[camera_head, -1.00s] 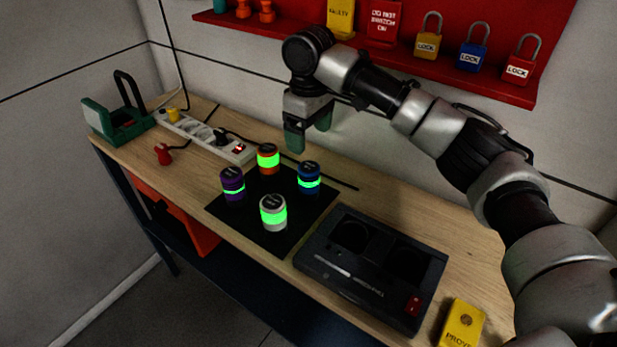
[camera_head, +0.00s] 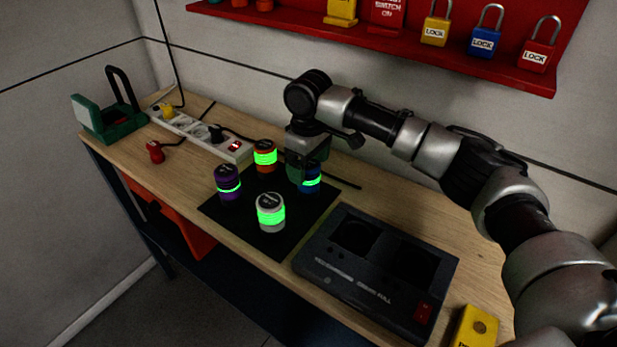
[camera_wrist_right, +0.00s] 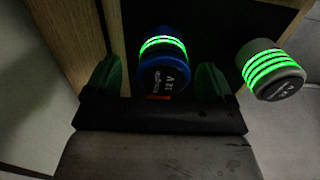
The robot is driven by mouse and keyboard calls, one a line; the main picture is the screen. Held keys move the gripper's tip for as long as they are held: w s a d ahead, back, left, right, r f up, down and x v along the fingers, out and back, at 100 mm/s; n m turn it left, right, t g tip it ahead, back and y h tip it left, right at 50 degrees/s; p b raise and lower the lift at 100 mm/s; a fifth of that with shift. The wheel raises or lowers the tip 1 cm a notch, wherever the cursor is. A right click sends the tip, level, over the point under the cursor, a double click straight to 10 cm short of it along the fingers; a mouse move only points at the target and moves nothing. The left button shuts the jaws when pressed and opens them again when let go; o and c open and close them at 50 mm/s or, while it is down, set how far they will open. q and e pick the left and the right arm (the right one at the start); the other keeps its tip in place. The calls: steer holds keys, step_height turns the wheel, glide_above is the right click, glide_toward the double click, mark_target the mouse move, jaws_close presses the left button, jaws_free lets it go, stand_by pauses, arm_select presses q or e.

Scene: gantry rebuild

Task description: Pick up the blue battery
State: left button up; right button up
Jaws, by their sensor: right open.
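The blue battery (camera_head: 311,181) stands upright on the black mat (camera_head: 251,228), with a glowing green band around it. My right gripper (camera_head: 307,180) is over it in the head view, its green fingers partly hiding it. In the right wrist view the blue battery (camera_wrist_right: 163,62) lies between the two spread green fingertips of my right gripper (camera_wrist_right: 160,80), with gaps visible on both sides. The gripper is open and holds nothing. My left gripper is not in view.
Orange (camera_head: 265,155), purple (camera_head: 228,183) and white (camera_head: 270,212) batteries share the mat; the white one also shows in the wrist view (camera_wrist_right: 270,70). A black charger (camera_head: 375,270) is at right, a power strip (camera_head: 200,134) at left. Padlocks sit on the red shelf (camera_head: 400,55).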

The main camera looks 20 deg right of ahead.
steer(key=shift+s+f, duration=0.2)
steer(key=shift+f, duration=1.6)
steer(key=shift+r, duration=0.1)
steer(key=c, duration=1.2)
steer(key=shift+c, duration=0.2)
